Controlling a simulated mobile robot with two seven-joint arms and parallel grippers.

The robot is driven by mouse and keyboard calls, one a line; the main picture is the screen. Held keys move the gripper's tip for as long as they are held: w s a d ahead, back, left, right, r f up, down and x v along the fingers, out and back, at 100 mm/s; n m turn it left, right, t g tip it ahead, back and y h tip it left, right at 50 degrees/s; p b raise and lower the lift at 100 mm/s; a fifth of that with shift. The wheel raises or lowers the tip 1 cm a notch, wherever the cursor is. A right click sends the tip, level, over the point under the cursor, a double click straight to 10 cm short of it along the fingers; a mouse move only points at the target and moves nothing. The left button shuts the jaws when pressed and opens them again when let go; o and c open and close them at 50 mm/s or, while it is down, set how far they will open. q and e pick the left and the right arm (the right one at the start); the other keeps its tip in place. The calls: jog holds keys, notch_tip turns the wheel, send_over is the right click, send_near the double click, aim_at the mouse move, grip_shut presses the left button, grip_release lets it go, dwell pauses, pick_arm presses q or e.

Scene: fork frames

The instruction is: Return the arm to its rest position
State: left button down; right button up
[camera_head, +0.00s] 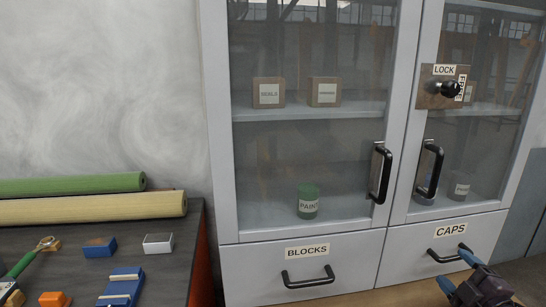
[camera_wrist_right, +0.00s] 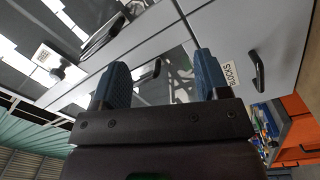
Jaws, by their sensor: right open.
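My right gripper (camera_head: 460,270) shows at the bottom right of the head view, in front of the drawer labelled CAPS (camera_head: 440,248). Its two blue fingertips are apart with nothing between them. In the right wrist view the gripper (camera_wrist_right: 155,85) is also open and empty, with the cabinet beyond it. It does not visibly hold any handle. My left gripper is in neither view.
A grey cabinet with closed glass doors (camera_head: 310,160) holds a green PAINT can (camera_head: 308,201) and labelled boxes. A LOCK panel (camera_head: 442,87) is on the right door. The BLOCKS drawer (camera_head: 300,272) is shut. A dark table (camera_head: 185,240) at left carries rolls and blocks.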

jog(key=s+a+f+m+g, duration=0.2)
jog(key=s+a+f+m, duration=0.2)
jog(key=s+f, duration=0.3)
jog(key=s+a+f+m+g+p, duration=0.1)
jog(key=s+a+f+m+g, duration=0.1)
jog(key=s+a+f+m, duration=0.2)
jog(key=s+a+f+m+g, duration=0.3)
jog(key=s+a+f, duration=0.4)
jog(key=s+f, duration=0.5)
jog(key=shift+s+f+m+h, duration=0.2)
jog(key=shift+f+m+h, duration=0.1)
jog(key=shift+f+m, duration=0.65)
